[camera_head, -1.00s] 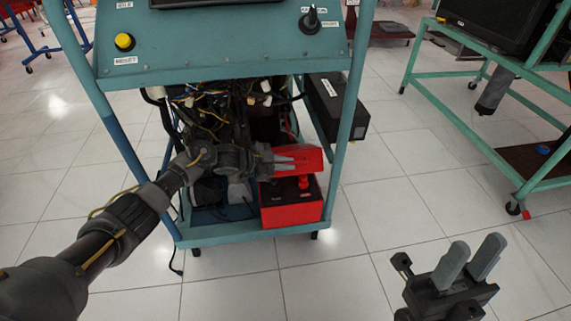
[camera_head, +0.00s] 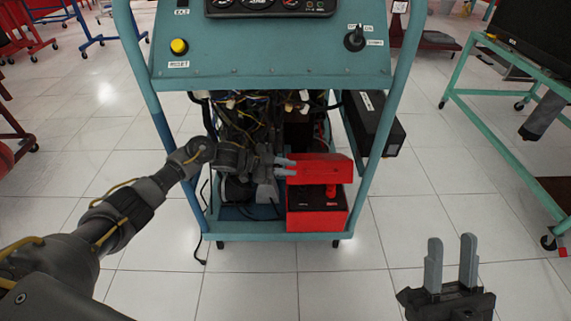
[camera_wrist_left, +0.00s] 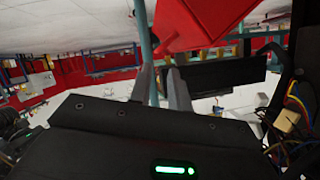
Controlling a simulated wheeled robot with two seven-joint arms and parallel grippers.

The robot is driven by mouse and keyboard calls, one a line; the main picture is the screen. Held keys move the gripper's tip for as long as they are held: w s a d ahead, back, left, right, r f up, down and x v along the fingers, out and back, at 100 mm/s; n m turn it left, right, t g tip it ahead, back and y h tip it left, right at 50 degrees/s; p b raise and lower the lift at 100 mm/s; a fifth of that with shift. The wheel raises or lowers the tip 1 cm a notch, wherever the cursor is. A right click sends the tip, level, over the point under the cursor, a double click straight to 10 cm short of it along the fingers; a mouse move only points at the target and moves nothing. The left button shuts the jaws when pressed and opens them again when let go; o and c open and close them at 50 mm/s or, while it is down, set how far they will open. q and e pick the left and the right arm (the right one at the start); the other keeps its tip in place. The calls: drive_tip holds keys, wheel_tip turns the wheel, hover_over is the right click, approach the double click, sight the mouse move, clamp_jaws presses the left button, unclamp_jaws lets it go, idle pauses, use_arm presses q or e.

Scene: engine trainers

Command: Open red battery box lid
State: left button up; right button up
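The red battery box (camera_head: 316,213) stands on the lower shelf of the teal engine trainer. Its red lid (camera_head: 328,170) is raised above the dark box top, with a gap where a red terminal shows. My left gripper (camera_head: 292,167) is at the lid's left edge, its two grey fingers apart and their tips overlapping that edge. In the left wrist view the red lid (camera_wrist_left: 205,22) lies just beyond the spaced fingertips (camera_wrist_left: 160,72), and I see nothing clasped between them. Whether the tips touch the lid is unclear. My right gripper (camera_head: 451,250) is open and empty at lower right.
The teal trainer frame (camera_head: 381,120) has uprights on both sides of the box. Wiring (camera_head: 245,115) hangs above the shelf, close to my left gripper. A black box (camera_head: 374,122) is mounted on the right. The tiled floor in front is clear.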

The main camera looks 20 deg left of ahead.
use_arm(q)
drive_tip(key=shift+s+a+r, duration=0.15)
drive_tip(key=shift+a, duration=0.15)
